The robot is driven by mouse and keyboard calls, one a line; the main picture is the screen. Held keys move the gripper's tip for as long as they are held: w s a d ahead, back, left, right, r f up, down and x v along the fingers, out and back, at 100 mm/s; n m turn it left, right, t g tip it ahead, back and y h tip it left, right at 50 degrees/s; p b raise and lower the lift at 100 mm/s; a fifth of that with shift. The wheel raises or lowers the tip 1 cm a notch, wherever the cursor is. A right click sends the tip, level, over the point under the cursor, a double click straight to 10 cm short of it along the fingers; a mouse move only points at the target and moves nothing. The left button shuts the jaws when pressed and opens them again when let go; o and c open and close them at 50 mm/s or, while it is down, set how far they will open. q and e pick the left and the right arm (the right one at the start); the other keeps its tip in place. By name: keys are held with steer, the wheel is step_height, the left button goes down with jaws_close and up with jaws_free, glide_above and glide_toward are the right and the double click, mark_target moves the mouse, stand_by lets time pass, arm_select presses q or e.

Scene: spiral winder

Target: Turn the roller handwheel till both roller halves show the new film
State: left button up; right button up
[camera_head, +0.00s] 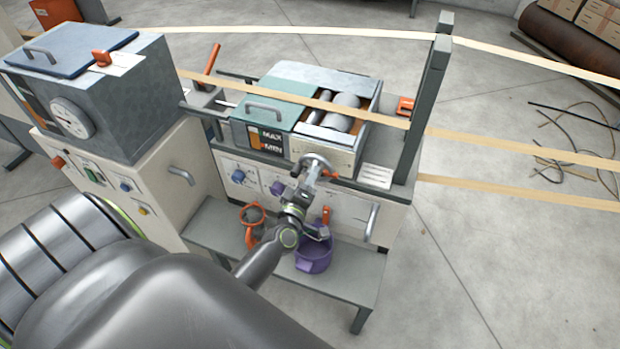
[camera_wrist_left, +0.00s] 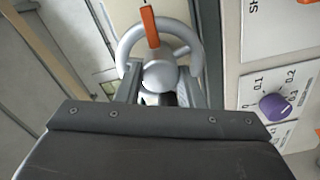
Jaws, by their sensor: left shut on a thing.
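The roller handwheel (camera_head: 320,160) sits on the front of the roller box, partly hidden by my left gripper (camera_head: 308,178). In the left wrist view the handwheel (camera_wrist_left: 131,36) is a grey ring with an orange mark (camera_wrist_left: 150,28) at its top and a round hub (camera_wrist_left: 160,76). My left gripper (camera_wrist_left: 161,88) has one finger on each side of the hub and is shut on the handwheel. Pale grey rollers (camera_head: 338,121) show in the open right part of the box. They are small, and I cannot tell what film each half shows. My right gripper is not in view.
A green lid with a grey handle (camera_head: 264,107) covers the box's left part. Pale strips (camera_head: 520,150) cross the machine beside a tall grey post (camera_head: 425,100). A purple knob (camera_wrist_left: 275,105) is right of the gripper.

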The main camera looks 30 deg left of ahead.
arm_select(q)
steer(key=shift+m+p, duration=6.6)
steer(key=shift+m, duration=10.2)
steer(key=shift+f, duration=0.1)
steer(key=o, duration=1)
